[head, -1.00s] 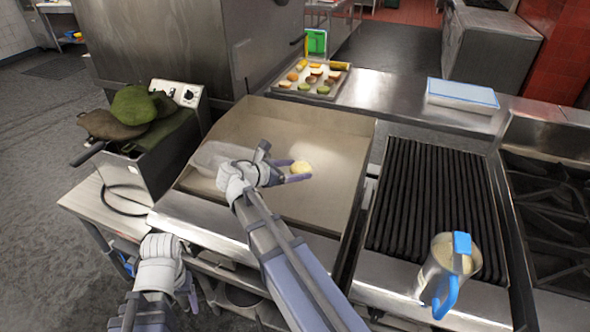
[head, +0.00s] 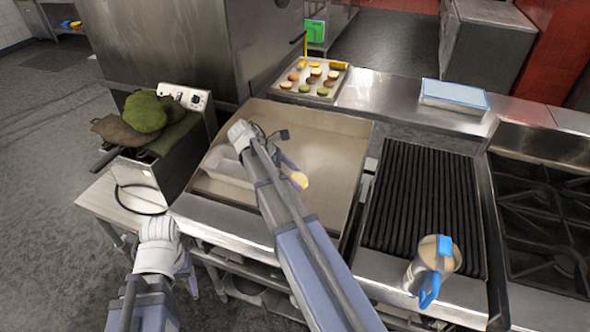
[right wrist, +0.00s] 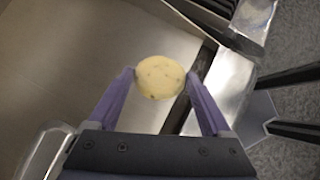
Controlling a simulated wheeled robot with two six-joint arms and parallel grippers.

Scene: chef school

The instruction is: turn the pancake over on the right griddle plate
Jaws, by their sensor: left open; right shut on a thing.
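The pancake (head: 299,181) is a small pale yellow disc. My right gripper (head: 291,172) is shut on it, with one purple fingertip at each side of its rim. In the right wrist view the pancake (right wrist: 159,77) shows face-on between the tips. In the head view it looks tilted and appears held above the flat steel griddle (head: 325,142), toward its right front part. My right forearm hides part of the griddle. My left gripper (head: 188,277) is open and empty, low in front of the griddle's left end.
A ribbed black grill (head: 425,195) is right of the griddle, with a blue-handled jug (head: 428,268) at its front. A fryer (head: 160,160) with green cloths stands left. Behind are a food tray (head: 312,80) and a blue-lidded box (head: 454,97). The griddle's right back is clear.

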